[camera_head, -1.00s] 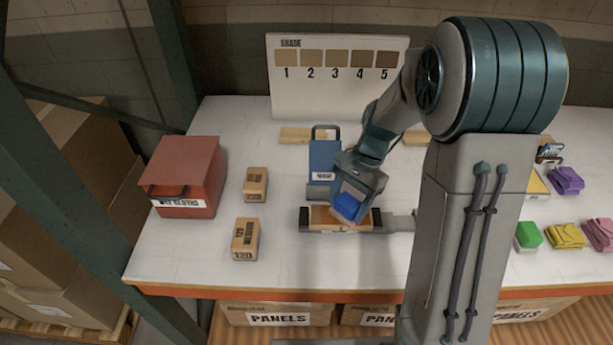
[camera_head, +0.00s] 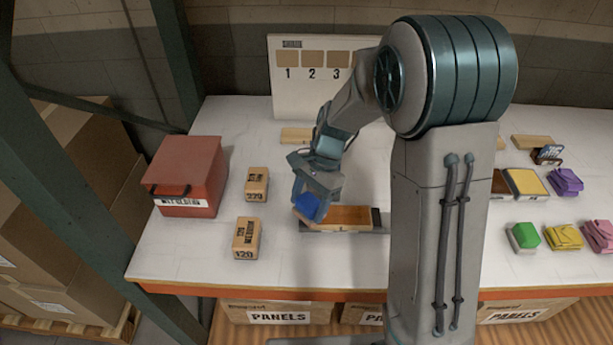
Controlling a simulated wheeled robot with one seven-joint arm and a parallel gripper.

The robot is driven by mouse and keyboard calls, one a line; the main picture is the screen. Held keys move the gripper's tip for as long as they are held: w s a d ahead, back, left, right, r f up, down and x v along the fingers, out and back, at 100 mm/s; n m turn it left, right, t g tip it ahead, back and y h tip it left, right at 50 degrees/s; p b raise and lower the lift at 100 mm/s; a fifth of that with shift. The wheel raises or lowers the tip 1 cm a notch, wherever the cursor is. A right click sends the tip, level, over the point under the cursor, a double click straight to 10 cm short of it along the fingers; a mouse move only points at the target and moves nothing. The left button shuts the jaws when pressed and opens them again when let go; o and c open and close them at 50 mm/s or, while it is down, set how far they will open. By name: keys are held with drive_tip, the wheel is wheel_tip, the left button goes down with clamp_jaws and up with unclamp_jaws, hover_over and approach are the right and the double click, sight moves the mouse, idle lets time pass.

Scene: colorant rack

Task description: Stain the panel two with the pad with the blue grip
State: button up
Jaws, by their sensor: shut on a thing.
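My gripper (camera_head: 313,192) is shut on the pad with the blue grip (camera_head: 306,207). The pad is at the left end of a wooden panel (camera_head: 352,216), low over it or touching; I cannot tell which. The panel lies in a dark-ended holder (camera_head: 377,220) and its visible face is amber-brown. No number shows on this panel. A pale wood panel (camera_head: 296,135) lies behind on the table, partly hidden by my arm. Another pale panel (camera_head: 532,142) lies at the back right. The shade board (camera_head: 300,95) shows swatches 1 to 3; the rest is hidden.
A red bin (camera_head: 187,170) stands at the left, with two sanding blocks (camera_head: 256,185) (camera_head: 246,238) beside it. The table's front centre is clear.

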drive_tip(key=shift+d+r+p, duration=0.1)
drive_tip(key=shift+r+p, duration=2.75)
drive_tip(key=shift+r, duration=1.25)
drive_tip(key=shift+f, duration=0.1)
